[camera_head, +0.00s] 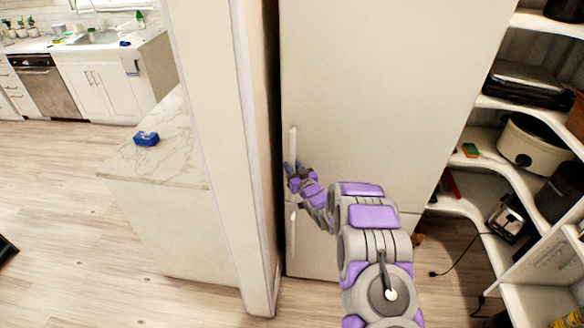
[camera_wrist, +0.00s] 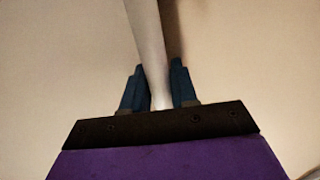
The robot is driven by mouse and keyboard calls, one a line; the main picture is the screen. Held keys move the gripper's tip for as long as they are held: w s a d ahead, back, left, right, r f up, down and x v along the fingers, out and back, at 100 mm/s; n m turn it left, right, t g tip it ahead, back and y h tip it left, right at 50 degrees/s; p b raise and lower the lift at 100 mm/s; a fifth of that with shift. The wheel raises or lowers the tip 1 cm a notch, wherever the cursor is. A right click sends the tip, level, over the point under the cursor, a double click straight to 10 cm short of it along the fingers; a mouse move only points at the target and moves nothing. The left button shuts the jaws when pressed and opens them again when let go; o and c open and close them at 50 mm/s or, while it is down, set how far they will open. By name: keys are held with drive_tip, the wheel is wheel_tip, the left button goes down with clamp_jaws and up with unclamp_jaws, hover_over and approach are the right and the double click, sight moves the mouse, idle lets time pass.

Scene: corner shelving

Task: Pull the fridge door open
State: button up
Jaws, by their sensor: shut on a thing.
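The fridge (camera_head: 375,95) is a tall cream-white unit in the middle of the head view. Its large upper door looks closed, with a smaller door below. A white vertical upper handle (camera_head: 293,143) runs near the left edge of the upper door, and a lower handle (camera_head: 292,238) sits under it. My gripper (camera_head: 290,168) is at the lower end of the upper handle. In the wrist view the handle (camera_wrist: 147,40) passes between the two blue fingers of my gripper (camera_wrist: 158,88), which are shut on it. The door surface fills the background there.
A wall panel (camera_head: 208,120) stands close to the left of the fridge. Beyond it is a marble counter (camera_head: 170,165) with a blue item (camera_head: 146,138). Corner shelves (camera_head: 470,180) with several items are at the right. Open wooden floor (camera_head: 70,200) lies at the left.

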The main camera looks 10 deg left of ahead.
clamp_jaws()
drive_tip(key=shift+s, duration=0.15)
